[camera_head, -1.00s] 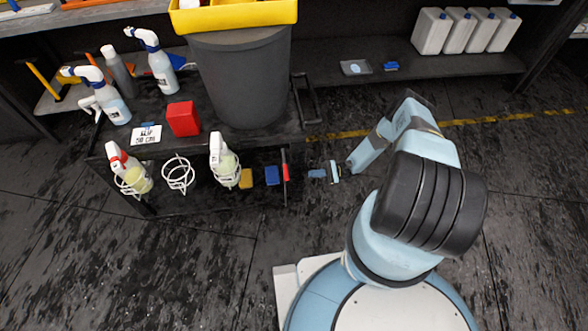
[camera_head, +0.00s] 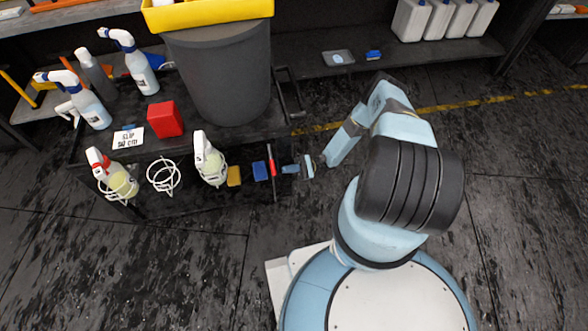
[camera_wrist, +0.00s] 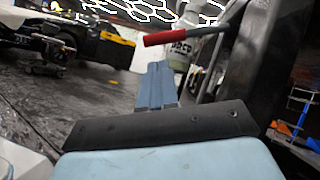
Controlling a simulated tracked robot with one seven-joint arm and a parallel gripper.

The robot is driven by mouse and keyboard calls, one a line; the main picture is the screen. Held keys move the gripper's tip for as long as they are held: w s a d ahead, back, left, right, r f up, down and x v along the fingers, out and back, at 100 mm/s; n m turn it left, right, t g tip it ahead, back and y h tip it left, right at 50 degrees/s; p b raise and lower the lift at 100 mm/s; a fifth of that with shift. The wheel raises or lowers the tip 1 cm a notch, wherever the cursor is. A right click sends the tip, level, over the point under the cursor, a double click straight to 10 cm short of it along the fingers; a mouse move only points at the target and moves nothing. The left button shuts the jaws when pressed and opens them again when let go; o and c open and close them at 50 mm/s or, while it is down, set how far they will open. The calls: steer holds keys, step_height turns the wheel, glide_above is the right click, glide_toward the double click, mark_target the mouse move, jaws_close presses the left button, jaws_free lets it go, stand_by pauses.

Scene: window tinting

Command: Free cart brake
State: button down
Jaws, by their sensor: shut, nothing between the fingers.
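The brake lever (camera_head: 271,160) has a red grip and stands at the right end of the black cart (camera_head: 195,128). In the wrist view its red grip (camera_wrist: 165,38) lies sideways on a grey metal rod, above and beyond my fingertips. My gripper (camera_head: 285,169) is just right of the lever in the head view, with its light blue fingers pointing at it. In the wrist view my gripper (camera_wrist: 157,66) has its fingers together with nothing between them. A small gap shows between fingertips and grip; I cannot tell its depth.
The cart carries a grey bin (camera_head: 222,85), a red box (camera_head: 165,119) and spray bottles (camera_head: 210,162) in side rings. A yellow sponge (camera_head: 234,176) and a blue sponge (camera_head: 260,170) are beside the lever. A shelf (camera_head: 440,54) with white jugs is behind. Floor in front is clear.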

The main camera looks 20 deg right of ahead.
mark_target(272, 160)
steer(key=shift+x, duration=2.2)
steer(key=shift+s, duration=0.1)
steer(key=shift+s+r+m+t, duration=0.15)
steer(key=shift+r+m+t, duration=0.05)
steer(key=shift+m+t, duration=0.25)
